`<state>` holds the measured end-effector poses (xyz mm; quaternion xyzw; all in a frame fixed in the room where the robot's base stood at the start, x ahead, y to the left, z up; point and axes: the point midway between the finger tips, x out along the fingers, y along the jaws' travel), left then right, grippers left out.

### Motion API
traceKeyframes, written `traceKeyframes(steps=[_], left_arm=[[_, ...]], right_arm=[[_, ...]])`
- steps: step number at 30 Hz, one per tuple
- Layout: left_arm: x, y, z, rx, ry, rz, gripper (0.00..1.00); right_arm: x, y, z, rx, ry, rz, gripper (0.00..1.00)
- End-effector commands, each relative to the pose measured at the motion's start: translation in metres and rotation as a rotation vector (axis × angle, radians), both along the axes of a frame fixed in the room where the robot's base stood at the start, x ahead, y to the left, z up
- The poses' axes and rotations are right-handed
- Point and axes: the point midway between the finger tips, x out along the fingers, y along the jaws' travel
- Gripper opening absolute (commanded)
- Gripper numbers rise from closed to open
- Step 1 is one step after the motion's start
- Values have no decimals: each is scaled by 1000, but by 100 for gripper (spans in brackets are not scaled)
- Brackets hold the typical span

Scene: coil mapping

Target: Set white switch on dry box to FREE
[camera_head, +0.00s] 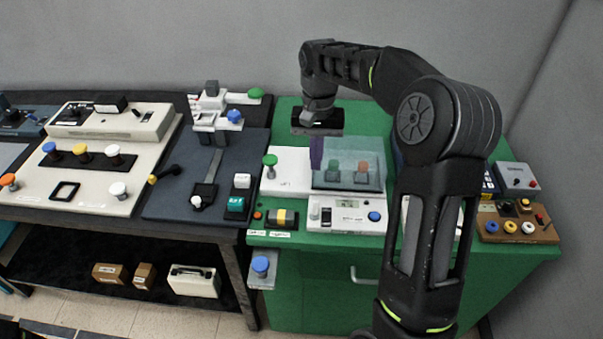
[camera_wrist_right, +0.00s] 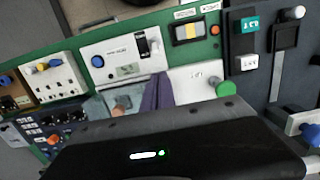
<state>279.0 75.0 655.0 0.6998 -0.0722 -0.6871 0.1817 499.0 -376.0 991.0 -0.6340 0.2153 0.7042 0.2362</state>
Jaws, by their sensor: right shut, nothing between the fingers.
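A white panel (camera_head: 345,227) at the front of the green bench has a small display, a blue knob and a slot-like black part with a small white switch (camera_head: 314,212) at its left end. I take this panel to be the dry box; its lettering is too small to read. In the right wrist view the panel appears upside down (camera_wrist_right: 110,55), with the white switch (camera_wrist_right: 154,46) beside the black part. The switch's setting cannot be read. My left gripper is out of view.
My right arm hides the area to the right.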

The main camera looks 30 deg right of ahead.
Motion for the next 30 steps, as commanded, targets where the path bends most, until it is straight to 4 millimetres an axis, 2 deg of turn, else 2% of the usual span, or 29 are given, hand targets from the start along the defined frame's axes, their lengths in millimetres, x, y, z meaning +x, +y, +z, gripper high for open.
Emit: traceKeyframes(steps=[14, 20, 30], left_arm=[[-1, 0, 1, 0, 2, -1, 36], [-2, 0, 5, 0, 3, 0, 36], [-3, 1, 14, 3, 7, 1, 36]], right_arm=[[-1, 0, -6, 1, 2, 0, 0], [-3, 2, -28, 2, 2, 1, 0], [-8, 5, -83, 2, 2, 0, 0]])
